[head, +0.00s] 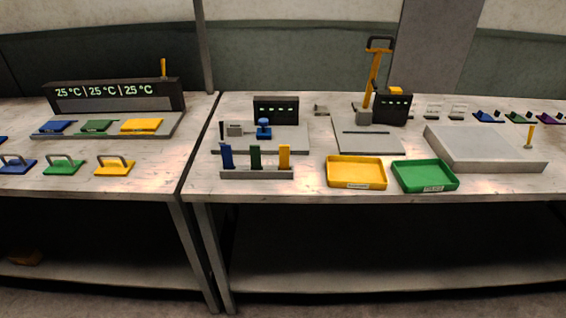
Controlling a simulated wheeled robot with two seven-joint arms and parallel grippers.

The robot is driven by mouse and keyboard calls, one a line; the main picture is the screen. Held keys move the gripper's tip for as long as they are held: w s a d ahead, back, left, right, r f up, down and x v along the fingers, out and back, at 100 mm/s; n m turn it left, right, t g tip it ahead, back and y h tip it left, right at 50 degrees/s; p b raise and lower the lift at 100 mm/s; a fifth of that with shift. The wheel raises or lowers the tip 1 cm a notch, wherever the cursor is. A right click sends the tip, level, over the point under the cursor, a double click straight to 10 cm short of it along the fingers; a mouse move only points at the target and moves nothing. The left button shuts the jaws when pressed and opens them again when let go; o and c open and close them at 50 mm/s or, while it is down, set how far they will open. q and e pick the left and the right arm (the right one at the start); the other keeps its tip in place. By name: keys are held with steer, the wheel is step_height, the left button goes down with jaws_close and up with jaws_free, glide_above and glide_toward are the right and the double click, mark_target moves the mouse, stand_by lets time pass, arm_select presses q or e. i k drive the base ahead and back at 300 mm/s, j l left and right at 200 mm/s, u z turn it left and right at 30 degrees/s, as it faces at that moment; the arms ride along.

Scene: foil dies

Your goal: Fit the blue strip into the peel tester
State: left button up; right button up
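The blue strip (227,157) stands upright in a grey rack (258,175) near the front left of the right table. A green strip (255,157) and a yellow strip (284,157) stand beside it in the same rack. Just behind the rack is a grey plate with a grey block, a blue knob and a dark display, which looks like the peel tester (290,138). Its small details are too small to make out. Neither of my grippers shows in the head view.
A yellow tray (356,173) and a green tray (425,176) lie right of the rack. Behind them is a lever press (375,70). A grey slab (487,146) sits at right. A left table holds a temperature display (115,93) and coloured handled blocks.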

mark_target(282, 112)
steer(key=i+j, duration=0.45)
steer(key=i, duration=0.2)
steer(key=i+j, duration=0.4)
steer(key=i, duration=0.2)
